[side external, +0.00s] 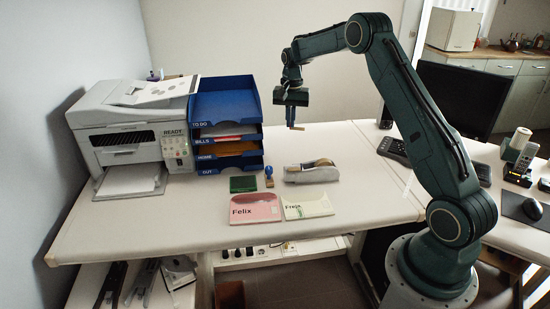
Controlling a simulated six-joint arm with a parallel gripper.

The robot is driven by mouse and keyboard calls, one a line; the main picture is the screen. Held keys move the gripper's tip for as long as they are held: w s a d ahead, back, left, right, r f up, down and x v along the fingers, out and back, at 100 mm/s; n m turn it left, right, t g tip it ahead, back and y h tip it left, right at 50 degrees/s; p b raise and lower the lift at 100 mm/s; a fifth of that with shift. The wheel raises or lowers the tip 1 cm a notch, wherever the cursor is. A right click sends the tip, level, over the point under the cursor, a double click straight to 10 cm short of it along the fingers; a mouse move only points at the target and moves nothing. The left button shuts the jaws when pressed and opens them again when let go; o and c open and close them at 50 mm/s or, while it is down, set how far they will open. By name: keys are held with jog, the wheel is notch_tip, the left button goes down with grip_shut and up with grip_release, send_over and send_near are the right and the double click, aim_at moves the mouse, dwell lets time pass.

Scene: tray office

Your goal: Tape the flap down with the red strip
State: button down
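My gripper (292,122) hangs in the air above the back of the desk, behind and well above the tape dispenser (312,174). Its fingers are small and dark; a small brownish piece shows at their tip, and I cannot tell whether it is held. The grey dispenser carries a tan-brown roll. A pink envelope (255,209) marked "Felix" and a pale cream-green envelope (307,206) marked "Freja" lie side by side near the front edge. Which one has the flap is too small to tell. I cannot make out a red strip.
A dark green pad (243,184) and a blue stamp (269,176) stand left of the dispenser. Blue stacked trays (226,112) and a printer (133,140) fill the left. A monitor (462,97) and phone (394,149) are right. Desk right of the dispenser is clear.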

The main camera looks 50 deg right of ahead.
jog(key=s+a+f+m, duration=0.2)
jog(key=s+f+m, duration=0.2)
jog(key=f+m, duration=0.3)
jog(key=m, duration=0.7)
send_over(304, 197)
notch_tip(304, 197, down, 7)
jog(key=shift+f, duration=0.1)
jog(key=shift+f, duration=3.1)
jog(key=shift+f, duration=0.35)
jog(key=c, duration=1.6)
grip_release()
jog(key=shift+r, duration=0.1)
